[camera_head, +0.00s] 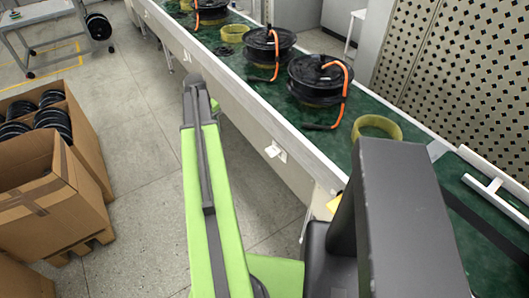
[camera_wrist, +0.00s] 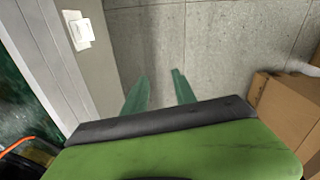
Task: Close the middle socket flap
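A white socket (camera_head: 276,151) is on the side panel of the long bench, right of my arm in the head view. Its flap appears to stick out from the plate. A white socket (camera_wrist: 80,31) also shows at upper left in the wrist view, left of my gripper and apart from it. Another small white fitting (camera_head: 186,56) is farther along the panel. I cannot tell for certain which socket is the middle one. My gripper (camera_wrist: 160,74) has its two green fingers apart, with nothing between them and floor behind. In the head view the fingers are not clearly visible.
The green bench top (camera_head: 300,112) carries black cable reels (camera_head: 318,80) with orange cables and a yellow ring (camera_head: 377,127). Cardboard boxes (camera_head: 45,175) stand on the left; one (camera_wrist: 285,110) is at right in the wrist view. Bare floor (camera_head: 140,130) lies between.

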